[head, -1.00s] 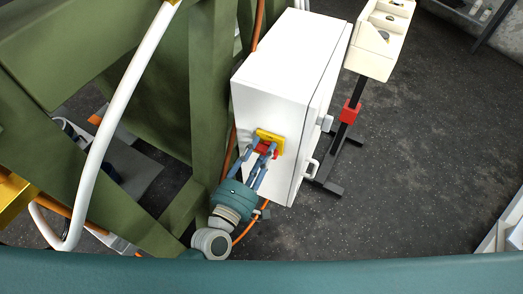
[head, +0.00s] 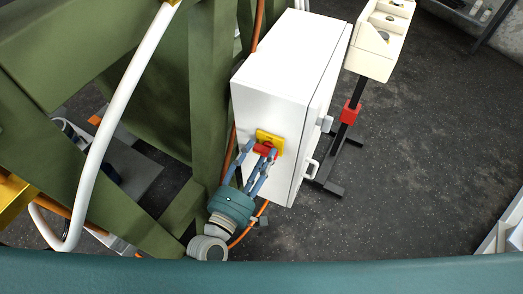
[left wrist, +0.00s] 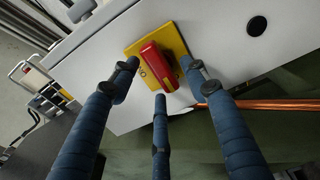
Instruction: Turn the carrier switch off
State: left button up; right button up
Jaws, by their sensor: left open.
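The carrier switch is a red handle (head: 264,151) on a yellow plate (head: 270,138), on the side of a white cabinet (head: 268,100). My left gripper (head: 259,157) is open in front of the switch. In the left wrist view its blue fingers (left wrist: 158,84) stand apart on both sides of the handle, with one finger below it. I cannot tell whether any finger touches it. My right gripper is not in view.
A green frame (head: 205,90) with a thick white pipe (head: 120,105) stands left of the cabinet. Orange cable runs behind the gripper. A cream box on a black stand (head: 376,50) is right of the cabinet. The dark floor (head: 420,150) at right is mostly clear.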

pick_arm(q)
jog(key=v, duration=1)
jog(key=shift+s, duration=0.15)
